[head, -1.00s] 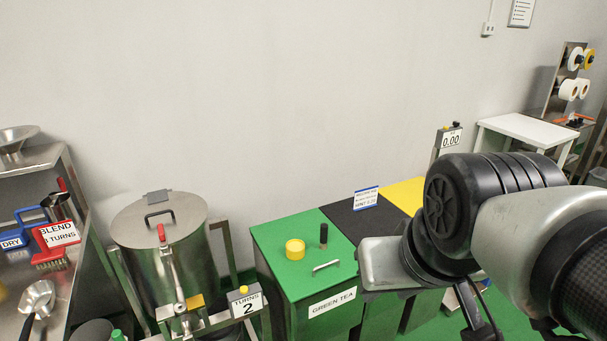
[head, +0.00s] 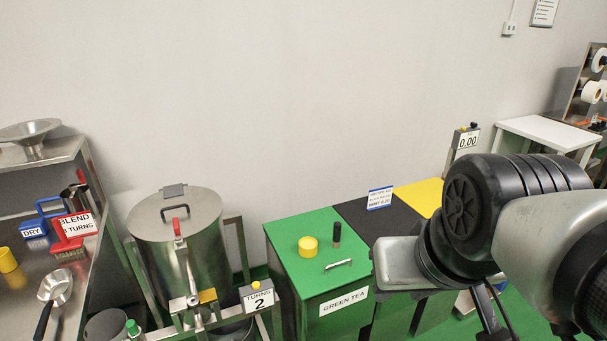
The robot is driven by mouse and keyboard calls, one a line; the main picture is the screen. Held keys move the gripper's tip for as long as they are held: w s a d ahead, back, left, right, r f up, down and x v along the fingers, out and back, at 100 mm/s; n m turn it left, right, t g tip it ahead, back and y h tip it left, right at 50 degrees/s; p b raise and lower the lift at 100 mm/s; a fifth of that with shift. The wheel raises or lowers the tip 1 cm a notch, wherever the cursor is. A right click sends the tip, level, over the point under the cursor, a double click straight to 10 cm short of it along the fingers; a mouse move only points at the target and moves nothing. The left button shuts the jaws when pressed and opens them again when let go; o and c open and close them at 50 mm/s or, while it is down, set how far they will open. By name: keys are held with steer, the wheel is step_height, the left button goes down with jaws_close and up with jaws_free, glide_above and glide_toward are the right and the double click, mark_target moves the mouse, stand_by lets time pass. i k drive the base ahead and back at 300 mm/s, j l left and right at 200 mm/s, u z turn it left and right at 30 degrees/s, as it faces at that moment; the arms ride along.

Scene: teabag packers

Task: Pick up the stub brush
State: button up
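A red brush (head: 67,243) with pale bristles sits on the steel bench at the far left, in front of the BLEND sign. A blue-handled item (head: 46,213) stands behind it by the DRY label; its lower part is partly hidden. A short dark upright cylinder (head: 337,234) stands on the green bin lid. I cannot tell for sure which of these is the stub brush. My arm reaches in from the right, over the bins' right side. My gripper's fingertips do not show, and nothing held is visible.
A steel drum (head: 178,240) with a crank stands between the steel bench (head: 30,158) and the green bin (head: 288,253). A yellow cap (head: 308,246) lies on the green lid. A scoop (head: 54,288) and a yellow cup (head: 8,260) are on the bench. A white table (head: 545,130) stands at right.

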mark_target(336, 225)
steer(key=i+l+u, duration=0.4)
steer(key=i+l, duration=0.25)
steer(key=i+l+u, duration=0.4)
steer(key=i+l, duration=0.2)
steer(key=l, duration=0.25)
